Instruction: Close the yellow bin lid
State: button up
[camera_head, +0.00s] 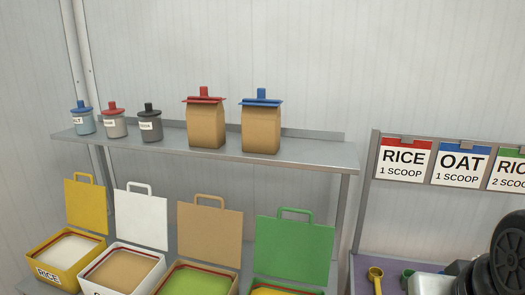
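The yellow bin (72,265) stands at the lower left on the lower shelf, labelled RICE, with white contents inside. Its yellow lid (86,205) stands upright and open behind the bin opening, with a yellow handle on its top edge. My gripper does not show clearly; a black rounded part at the lower right edge may belong to my arm.
Several bins stand in a row, with open white (140,219), tan (210,232) and green (294,246) lids. An upper shelf (330,156) above holds small jars and two paper bags (206,124). Signs (403,160) hang at right above a yellow scoop (376,277).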

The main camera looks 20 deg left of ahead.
aim_at(86, 208)
jog(key=j, duration=2.45)
jog(key=k+j, duration=0.1)
jog(key=j, duration=2.3)
